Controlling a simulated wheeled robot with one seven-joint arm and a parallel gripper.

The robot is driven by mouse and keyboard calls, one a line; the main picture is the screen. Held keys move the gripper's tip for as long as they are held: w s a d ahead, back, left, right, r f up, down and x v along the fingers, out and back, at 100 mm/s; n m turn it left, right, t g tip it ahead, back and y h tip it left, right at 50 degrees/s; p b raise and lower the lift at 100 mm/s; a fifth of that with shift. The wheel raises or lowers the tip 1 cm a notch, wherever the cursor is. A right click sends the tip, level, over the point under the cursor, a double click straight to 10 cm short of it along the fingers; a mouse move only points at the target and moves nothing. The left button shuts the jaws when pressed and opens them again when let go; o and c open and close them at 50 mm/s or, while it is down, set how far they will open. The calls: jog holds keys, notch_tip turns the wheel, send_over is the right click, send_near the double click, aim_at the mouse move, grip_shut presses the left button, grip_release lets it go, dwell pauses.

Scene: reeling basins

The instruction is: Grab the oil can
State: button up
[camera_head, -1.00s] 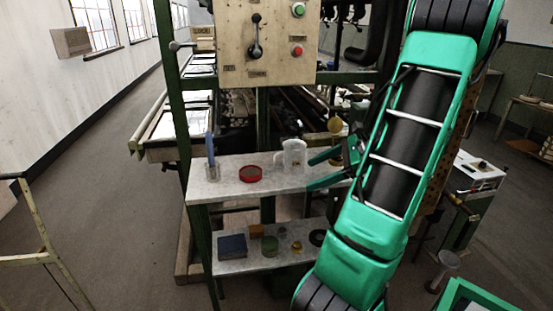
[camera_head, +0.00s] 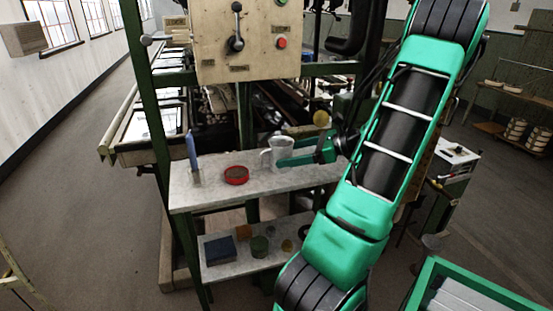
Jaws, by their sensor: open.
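A grey metal can with a side handle (camera_head: 272,151) stands upright on the upper shelf. It may be the oil can, but its shape is too small to be sure. My gripper (camera_head: 284,152) comes in from the right with its fingers apart. The fingertips reach the can's right side and overlap it in the picture. I cannot tell whether they touch it. A yellow-brass round object (camera_head: 321,118) shows behind my gripper, its lower part hidden.
The upper shelf (camera_head: 215,194) also holds a red round tin (camera_head: 236,175) and a blue upright tool (camera_head: 192,152) in a glass. The lower shelf holds a dark blue box (camera_head: 220,250), a green tin (camera_head: 259,246) and small items. A control panel (camera_head: 249,40) rises behind.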

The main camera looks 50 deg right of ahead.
aim_at(279, 155)
jog(key=shift+d+x, duration=0.1)
jog(key=shift+x, duration=1)
jog(key=shift+d+x, duration=0.15)
jog(key=shift+x, duration=1)
jog(key=shift+f, duration=0.15)
jog(key=c, duration=1.3)
jog(key=shift+c, duration=0.4)
